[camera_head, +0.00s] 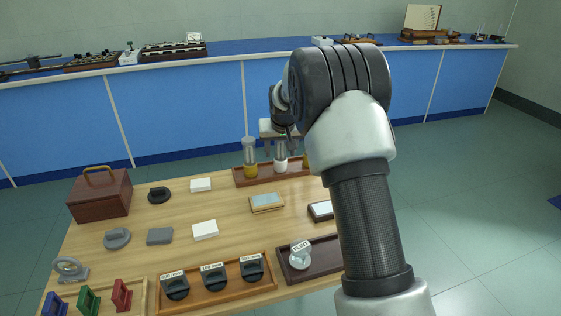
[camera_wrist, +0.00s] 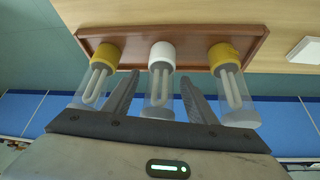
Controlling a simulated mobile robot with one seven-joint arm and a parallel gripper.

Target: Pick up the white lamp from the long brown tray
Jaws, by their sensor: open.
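The white lamp (camera_wrist: 162,54) has a white base and a clear tube with a bent glass element. It stands on the long brown tray (camera_wrist: 142,29) between two lamps with yellow bases, a yellow lamp at picture left (camera_wrist: 105,54) and another at picture right (camera_wrist: 224,55). In the head view the white lamp (camera_head: 281,166) is upright in the tray (camera_head: 240,177) at the table's far side. My gripper (camera_wrist: 160,77) is open, with one finger on each side of the white lamp's tube and gaps showing. My arm partly hides the right-hand yellow lamp in the head view.
The wooden table also bears a brown case (camera_head: 100,196), white blocks (camera_head: 205,230), a framed plate (camera_head: 266,202) and a tray of labelled dark holders (camera_head: 218,298). A blue bench (camera_head: 190,100) with instruments stands behind. The neighbouring yellow lamps stand close outside my fingers.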

